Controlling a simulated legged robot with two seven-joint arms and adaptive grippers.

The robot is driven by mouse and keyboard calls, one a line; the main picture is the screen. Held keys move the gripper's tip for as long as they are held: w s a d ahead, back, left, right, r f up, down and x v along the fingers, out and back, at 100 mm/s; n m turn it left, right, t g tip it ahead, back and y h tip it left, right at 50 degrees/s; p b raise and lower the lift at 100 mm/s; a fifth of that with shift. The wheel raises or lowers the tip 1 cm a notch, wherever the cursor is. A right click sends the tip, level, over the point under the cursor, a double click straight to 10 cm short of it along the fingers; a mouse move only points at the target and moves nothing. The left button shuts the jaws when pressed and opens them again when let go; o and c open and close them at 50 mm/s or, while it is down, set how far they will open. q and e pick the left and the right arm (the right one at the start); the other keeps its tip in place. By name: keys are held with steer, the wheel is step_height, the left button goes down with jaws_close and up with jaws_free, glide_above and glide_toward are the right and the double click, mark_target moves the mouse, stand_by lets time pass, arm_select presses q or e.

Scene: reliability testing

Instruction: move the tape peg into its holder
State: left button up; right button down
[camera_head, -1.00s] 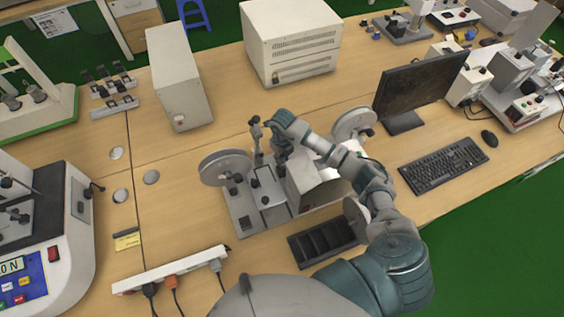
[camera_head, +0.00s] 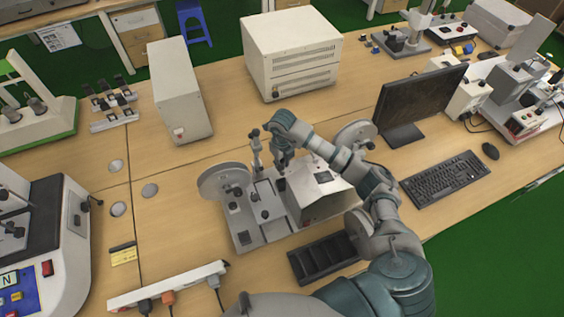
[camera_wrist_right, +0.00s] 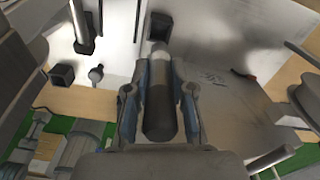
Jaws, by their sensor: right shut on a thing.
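The tape peg (camera_wrist_right: 158,110), a dark cylinder with a light far end, is clamped between the two fingers of my right gripper (camera_wrist_right: 158,95). In the head view, my right gripper (camera_head: 284,160) points down over the metal tape machine (camera_head: 262,238), and the peg is too small to make out. A black square socket (camera_wrist_right: 159,27), which looks like a holder, lies just beyond the peg's far end in the wrist view. I cannot tell whether they touch. A second square socket (camera_wrist_right: 63,74) is to the left. My left gripper is not in view.
A grey reel (camera_head: 223,181) stands at the machine's left and a white box (camera_head: 318,195) at its right. A black compartment tray (camera_head: 325,258) lies in front. A monitor (camera_head: 420,103) and keyboard (camera_head: 445,178) are to the right, a power strip (camera_head: 168,287) at front left.

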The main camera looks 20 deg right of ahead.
steer(key=shift+f+b, duration=1.3)
steer(key=shift+f, duration=1)
